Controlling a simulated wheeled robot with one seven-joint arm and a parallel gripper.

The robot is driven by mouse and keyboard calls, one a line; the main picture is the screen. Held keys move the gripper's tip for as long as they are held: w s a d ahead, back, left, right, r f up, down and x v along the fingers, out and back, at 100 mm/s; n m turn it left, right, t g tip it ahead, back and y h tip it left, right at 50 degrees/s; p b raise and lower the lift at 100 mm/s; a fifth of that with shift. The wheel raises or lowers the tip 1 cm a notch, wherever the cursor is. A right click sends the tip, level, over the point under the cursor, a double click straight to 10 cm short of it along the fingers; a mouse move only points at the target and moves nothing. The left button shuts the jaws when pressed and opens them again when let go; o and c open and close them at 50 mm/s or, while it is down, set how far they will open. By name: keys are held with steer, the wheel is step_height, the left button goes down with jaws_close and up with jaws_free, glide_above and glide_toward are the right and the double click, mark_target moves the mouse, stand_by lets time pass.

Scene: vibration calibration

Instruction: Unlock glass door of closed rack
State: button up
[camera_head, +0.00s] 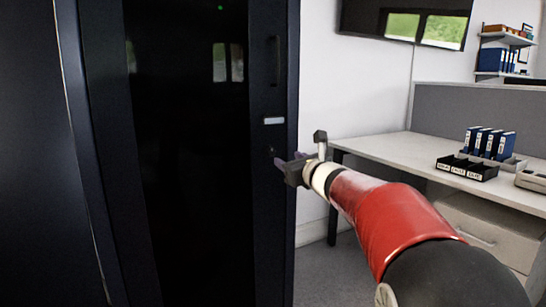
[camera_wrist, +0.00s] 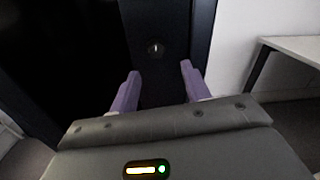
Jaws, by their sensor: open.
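The closed rack has a dark glass door (camera_head: 190,200) in a black frame, and the door is shut. A vertical handle (camera_head: 275,60) is on the frame's right side, with a small pale label (camera_head: 273,120) below it. Below the label is a small round lock (camera_head: 271,150); it also shows in the wrist view (camera_wrist: 155,48), with what looks like a key or slot in its middle. My gripper (camera_head: 279,161) is open, just in front of the frame near the lock. In the wrist view its purple fingers (camera_wrist: 159,82) are apart and empty, with the lock beyond them and between them.
A white desk (camera_head: 400,153) stands to the right, with blue binders (camera_head: 489,143) and a black tray (camera_head: 467,168) on it. A grey partition (camera_head: 470,117) is behind. A screen (camera_head: 405,22) hangs on the white wall. Grey floor shows between rack and desk.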

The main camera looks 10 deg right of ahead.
mark_target(272, 153)
steer(key=shift+n+y, duration=0.3)
steer(key=shift+n, duration=0.5)
steer(key=p+x, duration=0.2)
steer(key=x, duration=0.6)
steer(key=shift+w+a+f, duration=0.2)
steer(key=shift+c, duration=0.5)
steer(key=c, duration=0.9)
